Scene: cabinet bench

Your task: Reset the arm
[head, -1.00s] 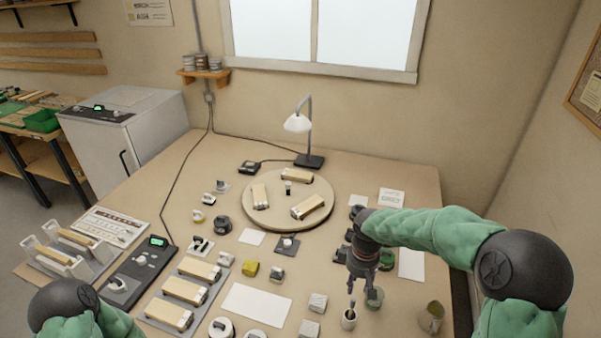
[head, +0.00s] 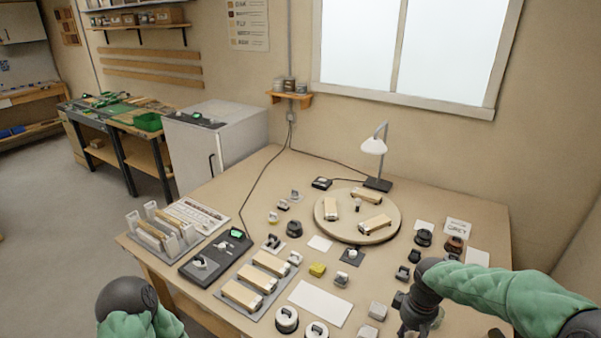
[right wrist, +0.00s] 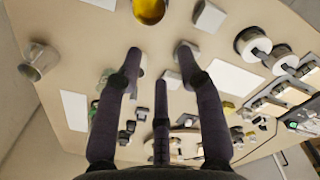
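My right arm, in a green sleeve, comes in from the right in the head view. Its dark gripper (head: 414,318) points down over the right front part of the bench, with the fingertips cut off by the lower edge. In the right wrist view the gripper (right wrist: 160,62) has its dark fingers spread apart, with nothing between them. My left arm shows only as a dark joint and green sleeve at the lower left. The left gripper is out of view.
The bench (head: 326,303) holds a round turntable (head: 320,216) with wooden blocks, a lamp (head: 374,146), a control box (head: 215,258) and several small parts. A yellow-lined cup (right wrist: 150,9) and a clear glass (right wrist: 40,61) are near the right gripper. A grey cabinet (head: 236,135) stands behind left.

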